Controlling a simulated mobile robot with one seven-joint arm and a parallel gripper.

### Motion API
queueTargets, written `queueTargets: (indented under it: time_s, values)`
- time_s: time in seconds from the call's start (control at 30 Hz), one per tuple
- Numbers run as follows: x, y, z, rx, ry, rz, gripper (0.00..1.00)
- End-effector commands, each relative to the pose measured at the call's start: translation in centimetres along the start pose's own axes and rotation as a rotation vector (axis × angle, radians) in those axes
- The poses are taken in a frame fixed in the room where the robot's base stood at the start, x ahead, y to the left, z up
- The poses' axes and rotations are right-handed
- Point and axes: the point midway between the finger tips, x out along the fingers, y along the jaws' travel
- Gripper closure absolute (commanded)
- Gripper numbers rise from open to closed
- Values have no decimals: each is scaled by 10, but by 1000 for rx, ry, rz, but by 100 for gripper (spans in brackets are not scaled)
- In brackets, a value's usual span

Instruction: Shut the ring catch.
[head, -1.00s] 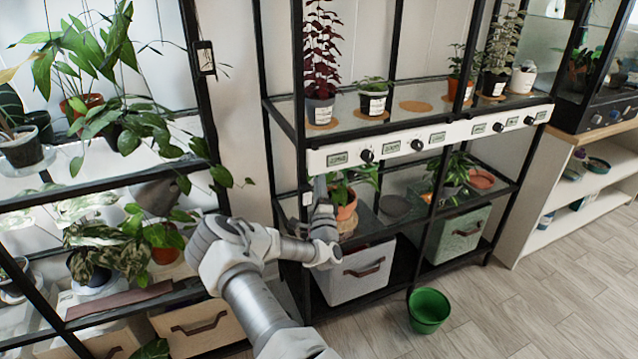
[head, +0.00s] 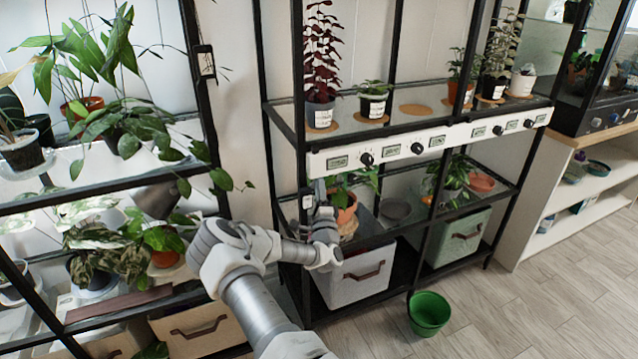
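My gripper (head: 319,192) is at the left front post of the middle rack, just under the white control strip and left of a potted plant. It points away from the camera, and my wrist hides much of it. I cannot tell whether its fingers are open or shut. A small white fitting (head: 307,201) sits on that post, right beside my gripper; I cannot tell whether they touch. No ring catch can be made out clearly. A black fitting with a pale face (head: 205,62) is on the left rack's post, well away from my gripper.
A potted plant (head: 344,205) stands on the lower shelf close to my gripper. The white control strip (head: 400,149) with knobs runs above. A grey bin (head: 357,276) is below, and a green pot (head: 429,312) stands on the floor. Open floor lies at the right.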

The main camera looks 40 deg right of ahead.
Motion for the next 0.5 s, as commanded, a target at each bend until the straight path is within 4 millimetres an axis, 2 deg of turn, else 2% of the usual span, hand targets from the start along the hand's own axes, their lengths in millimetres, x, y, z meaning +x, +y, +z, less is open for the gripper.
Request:
queueTargets:
  time_s: [0.27,0.5]
  values:
    - [-4,-4,-6,40,-97,23,100]
    - [-10,-8,-16,119,-277,58,100]
